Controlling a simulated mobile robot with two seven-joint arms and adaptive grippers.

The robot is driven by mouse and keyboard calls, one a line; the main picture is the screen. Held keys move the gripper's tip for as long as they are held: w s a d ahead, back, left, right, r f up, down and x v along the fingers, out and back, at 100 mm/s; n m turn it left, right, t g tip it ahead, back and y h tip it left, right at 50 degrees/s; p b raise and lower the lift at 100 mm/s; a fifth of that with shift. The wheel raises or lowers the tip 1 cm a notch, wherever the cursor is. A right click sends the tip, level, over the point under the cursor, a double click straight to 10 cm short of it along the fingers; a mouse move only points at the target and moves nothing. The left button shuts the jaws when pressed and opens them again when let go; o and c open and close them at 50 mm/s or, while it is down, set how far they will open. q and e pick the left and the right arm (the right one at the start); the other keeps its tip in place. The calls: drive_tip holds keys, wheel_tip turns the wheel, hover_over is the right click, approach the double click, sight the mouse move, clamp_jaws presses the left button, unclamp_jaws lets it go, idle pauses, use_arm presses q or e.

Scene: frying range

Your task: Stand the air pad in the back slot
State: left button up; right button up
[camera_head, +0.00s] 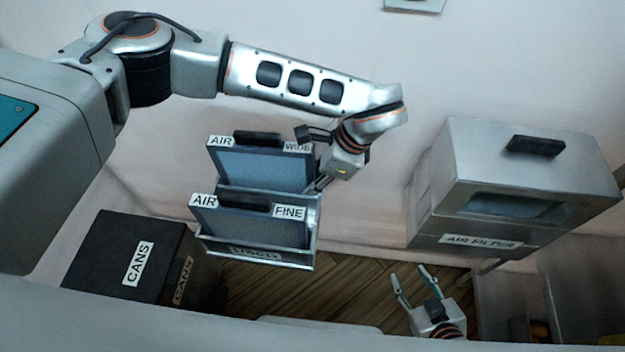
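A metal rack (312,222) holds two blue framed pads, one behind the other. The back pad (262,168), labelled AIR WIDE, stands upright in the rear part of the rack with a black handle on top. The front pad (250,226), labelled AIR FINE, stands in the front part, also with a black handle. My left gripper (321,184) is at the right side of the rack, beside the AIR WIDE pad's right edge; whether its fingers touch or grip anything is unclear. My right gripper (414,280) is open and empty, low at the right, apart from the rack.
A black box (112,253) labelled CANS stands left of the rack. A grey metal housing (560,172) labelled AIR FILTER, with a window and black handle, is at the right. The wall space between rack and housing is clear. Wooden floor (300,291) shows below.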

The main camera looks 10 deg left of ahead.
use_arm(q)
drive_tip(key=shift+o, duration=0.3)
drive_tip(key=v, duration=1)
drive_tip(key=shift+r, duration=0.2)
drive_tip(key=shift+v, duration=0.8)
